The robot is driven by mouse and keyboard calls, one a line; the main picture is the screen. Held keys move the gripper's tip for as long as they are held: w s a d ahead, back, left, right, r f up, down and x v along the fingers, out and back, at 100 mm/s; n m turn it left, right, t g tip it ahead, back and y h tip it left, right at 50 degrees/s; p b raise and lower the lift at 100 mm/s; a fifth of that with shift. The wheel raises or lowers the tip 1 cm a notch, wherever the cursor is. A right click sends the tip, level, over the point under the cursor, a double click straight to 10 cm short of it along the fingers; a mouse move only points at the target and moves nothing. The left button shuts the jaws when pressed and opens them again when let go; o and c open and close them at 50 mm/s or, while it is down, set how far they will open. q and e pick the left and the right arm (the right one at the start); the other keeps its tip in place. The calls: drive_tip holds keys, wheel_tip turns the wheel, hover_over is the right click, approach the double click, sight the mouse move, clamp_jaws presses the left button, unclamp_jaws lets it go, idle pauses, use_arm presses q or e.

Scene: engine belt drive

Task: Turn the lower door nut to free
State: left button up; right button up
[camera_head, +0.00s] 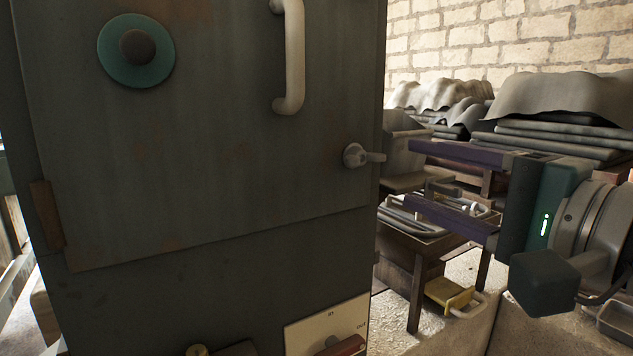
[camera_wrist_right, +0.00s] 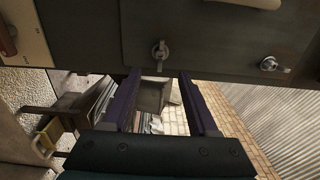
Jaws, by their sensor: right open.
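The lower door nut (camera_head: 354,155) is a grey metal piece with a short lever, on the right edge of the dark green cabinet door (camera_head: 220,170). In the head view its lever points right. My right gripper (camera_head: 410,175) is open and empty, just right of the nut, with one purple finger above the other. In the right wrist view the lower nut (camera_wrist_right: 160,52) appears ahead, roughly centred between the fingertips (camera_wrist_right: 158,74); no contact shows. A second, similar nut (camera_wrist_right: 270,65) sits further right there. My left gripper is out of view.
The door has a pale handle (camera_head: 291,60) and a teal round plate with a knob (camera_head: 136,50). Below is a pale panel (camera_head: 310,335) with a red handle. Behind my right gripper stands a low table (camera_head: 400,240) with metal parts; folded sheets (camera_head: 560,125) lie behind.

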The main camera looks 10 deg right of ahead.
sight(362, 159)
drive_tip(key=x, duration=0.9)
drive_tip(key=shift+s, duration=0.1)
drive_tip(key=shift+c, duration=0.4)
clamp_jaws()
